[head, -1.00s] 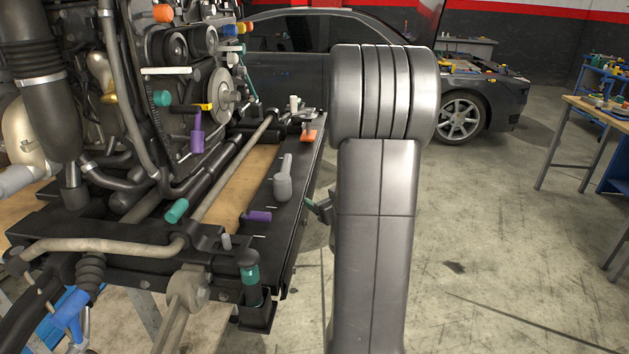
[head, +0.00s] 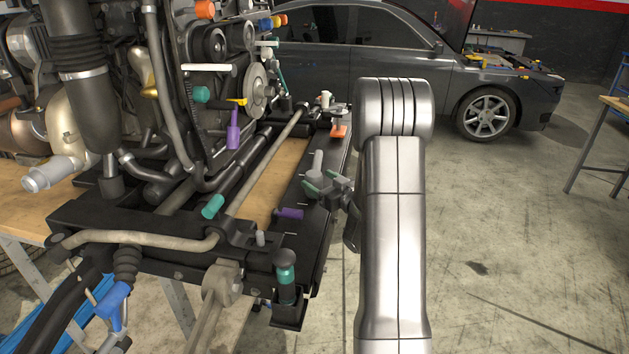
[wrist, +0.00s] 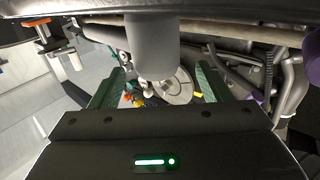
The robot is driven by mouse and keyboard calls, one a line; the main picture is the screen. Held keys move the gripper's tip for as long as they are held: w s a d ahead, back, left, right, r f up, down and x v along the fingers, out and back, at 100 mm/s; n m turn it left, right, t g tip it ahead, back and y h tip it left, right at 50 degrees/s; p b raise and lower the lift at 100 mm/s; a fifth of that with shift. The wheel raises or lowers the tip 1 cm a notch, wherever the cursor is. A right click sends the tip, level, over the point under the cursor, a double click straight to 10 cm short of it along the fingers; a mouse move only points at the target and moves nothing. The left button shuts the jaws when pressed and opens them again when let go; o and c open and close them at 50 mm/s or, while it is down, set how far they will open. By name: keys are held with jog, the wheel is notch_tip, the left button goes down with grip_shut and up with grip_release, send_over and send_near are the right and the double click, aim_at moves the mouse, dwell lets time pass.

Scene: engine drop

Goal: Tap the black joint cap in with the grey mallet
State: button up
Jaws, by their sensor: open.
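A smooth grey piece, which looks like the grey mallet (head: 316,162), is on the black frame rail beside the engine. My gripper (head: 321,183) is at it, with green-tipped fingers open, and partly covers its lower part in the head view. In the wrist view the grey piece (wrist: 152,45) fills the upper middle, between the two green fingers (wrist: 158,88). The fingers look spread with room on both sides, and I see no grip on it.
A purple-handled item (head: 290,213) lies on the rail close to my gripper. An orange clamp (head: 338,130) is at the far end. The engine (head: 150,90) crowds the left; open floor lies right.

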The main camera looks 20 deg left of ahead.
aim_at(308, 171)
jog(key=shift+p+x, duration=1.1)
jog(key=shift+x, duration=1.6)
jog(key=shift+w+r, duration=0.15)
jog(key=shift+w, duration=0.05)
jog(key=c, duration=1.5)
jog(key=shift+r+b, duration=0.75)
jog(key=shift+r, duration=4.3)
